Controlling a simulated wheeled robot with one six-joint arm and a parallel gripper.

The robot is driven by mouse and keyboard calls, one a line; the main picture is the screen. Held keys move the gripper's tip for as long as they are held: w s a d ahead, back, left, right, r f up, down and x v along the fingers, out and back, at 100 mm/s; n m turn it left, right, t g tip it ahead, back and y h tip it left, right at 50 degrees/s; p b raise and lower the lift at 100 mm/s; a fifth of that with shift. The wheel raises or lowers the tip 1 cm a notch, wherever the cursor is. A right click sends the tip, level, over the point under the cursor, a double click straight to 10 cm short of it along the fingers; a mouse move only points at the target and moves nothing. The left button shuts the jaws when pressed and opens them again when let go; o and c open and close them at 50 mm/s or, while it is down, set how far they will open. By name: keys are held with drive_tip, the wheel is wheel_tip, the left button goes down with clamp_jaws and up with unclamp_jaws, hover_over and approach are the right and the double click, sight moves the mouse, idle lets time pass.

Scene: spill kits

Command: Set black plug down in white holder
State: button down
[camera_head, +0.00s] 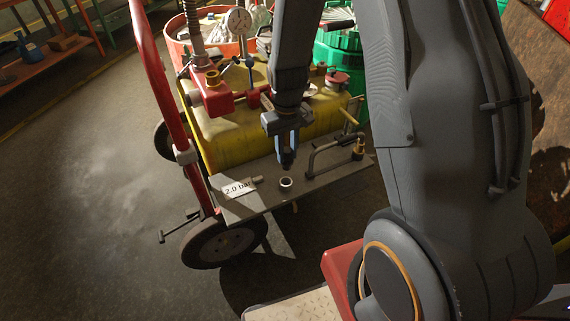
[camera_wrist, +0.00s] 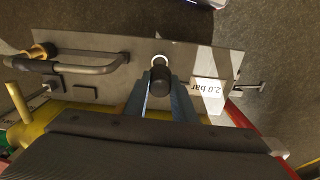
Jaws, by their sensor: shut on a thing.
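The black plug (camera_head: 287,161) hangs upright from my gripper (camera_head: 286,146), whose jaws are shut on it. The white holder (camera_head: 286,183) is a small ring with a dark opening on the grey plate of the cart. In the head view the plug is just above the holder, with a small gap between them. In the wrist view the plug (camera_wrist: 159,82) sits between the two fingers of my gripper (camera_wrist: 159,96) and covers part of the holder's white rim (camera_wrist: 160,61).
The grey plate (camera_head: 245,207) also bears a "2.0 bar" label (camera_head: 238,189) and a bent pipe handle (camera_head: 325,150) to the right. Behind it lies a yellow tank (camera_head: 230,145) with a red fitting (camera_head: 212,95) and a gauge (camera_head: 239,21). A red cart rail (camera_head: 157,75) rises at left.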

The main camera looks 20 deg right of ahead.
sight(286, 163)
drive_tip(key=shift+w+f+b, duration=0.2)
drive_tip(key=shift+f+b, duration=0.4)
drive_tip(key=shift+w+f+b, duration=0.15)
drive_tip(key=shift+f+b, duration=0.4)
drive_tip(key=shift+b, duration=0.05)
drive_tip(key=shift+s+r+p, duration=0.1)
drive_tip(key=shift+p, duration=0.3)
drive_tip(key=shift+f+b, duration=0.7)
drive_tip(key=shift+f, duration=1.1)
drive_tip(key=shift+f+b, duration=0.35)
drive_tip(key=shift+f, duration=1.65)
idle(0.3)
drive_tip(key=c, duration=0.6)
unclamp_jaws()
drive_tip(key=shift+r, duration=0.1)
drive_tip(key=shift+r+p, duration=3.2)
drive_tip(key=shift+r, duration=0.7)
